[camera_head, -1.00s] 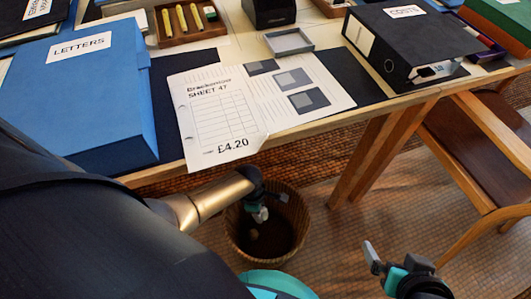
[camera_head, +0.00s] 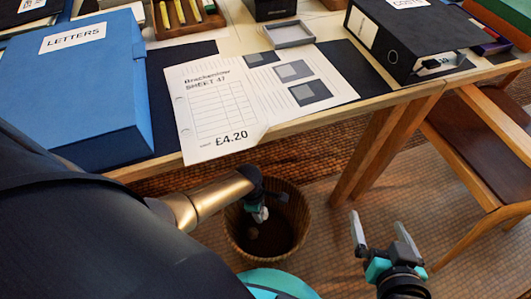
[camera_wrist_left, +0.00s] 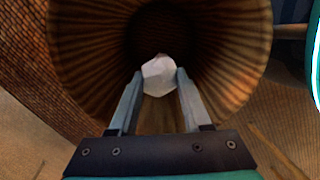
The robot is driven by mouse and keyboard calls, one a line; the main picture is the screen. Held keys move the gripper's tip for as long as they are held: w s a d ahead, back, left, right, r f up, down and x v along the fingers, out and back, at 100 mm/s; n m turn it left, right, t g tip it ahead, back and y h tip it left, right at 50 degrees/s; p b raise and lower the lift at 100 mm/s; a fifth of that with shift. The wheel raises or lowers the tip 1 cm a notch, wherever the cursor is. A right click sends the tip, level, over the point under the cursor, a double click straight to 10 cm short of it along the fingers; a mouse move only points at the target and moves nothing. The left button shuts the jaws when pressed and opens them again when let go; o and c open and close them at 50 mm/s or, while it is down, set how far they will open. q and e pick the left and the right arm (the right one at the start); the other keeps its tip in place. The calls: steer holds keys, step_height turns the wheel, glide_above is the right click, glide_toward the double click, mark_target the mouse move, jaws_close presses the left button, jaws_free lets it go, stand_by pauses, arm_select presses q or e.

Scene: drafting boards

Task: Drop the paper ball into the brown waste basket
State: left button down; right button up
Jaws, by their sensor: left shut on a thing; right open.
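The paper ball (camera_wrist_left: 159,75) is white and crumpled, between the fingertips of my left gripper (camera_wrist_left: 154,86), which is shut on it. The brown waste basket (camera_wrist_left: 85,45) is round and ribbed; its mouth surrounds the ball in the left wrist view. In the head view the basket (camera_head: 296,213) stands on the floor below the table edge, and my left gripper (camera_head: 260,215) points down into its mouth. A dim pale spot shows below the fingers there; I cannot tell its depth. My right gripper (camera_head: 380,232) is open and empty, right of the basket.
The table (camera_head: 330,129) edge runs behind the basket, with a printed sheet (camera_head: 215,115) overhanging it. A blue LETTERS box (camera_head: 75,100) and a black binder (camera_head: 410,45) stand on top. A wooden chair (camera_head: 480,150) is at the right.

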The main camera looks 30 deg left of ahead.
arm_select(q)
steer(key=shift+c, duration=1.4)
jaws_free()
steer(key=shift+r, duration=0.1)
arm_select(e)
steer(key=shift+d, duration=0.15)
arm_select(q)
steer(key=shift+r+p, duration=0.25)
steer(key=shift+p, duration=0.1)
steer(key=shift+r+p, duration=0.45)
steer(key=shift+r, duration=0.1)
steer(key=r+p, duration=0.3)
steer(key=shift+s+a+r, duration=0.1)
steer(key=shift+a+r, duration=0.15)
steer(key=shift+r, duration=0.1)
steer(key=shift+a+r+p, duration=0.1)
steer(key=shift+r+p, duration=0.75)
steer(key=shift+r, duration=0.1)
arm_select(e)
steer(key=s+d+f+g+h, duration=0.3)
steer(key=s+d+f+g, duration=0.2)
steer(key=d+g, duration=0.1)
steer(key=shift+s+d+f+m+g, duration=0.2)
steer(key=shift+s+d+m+g, duration=0.1)
steer(key=shift+d+g, duration=0.15)
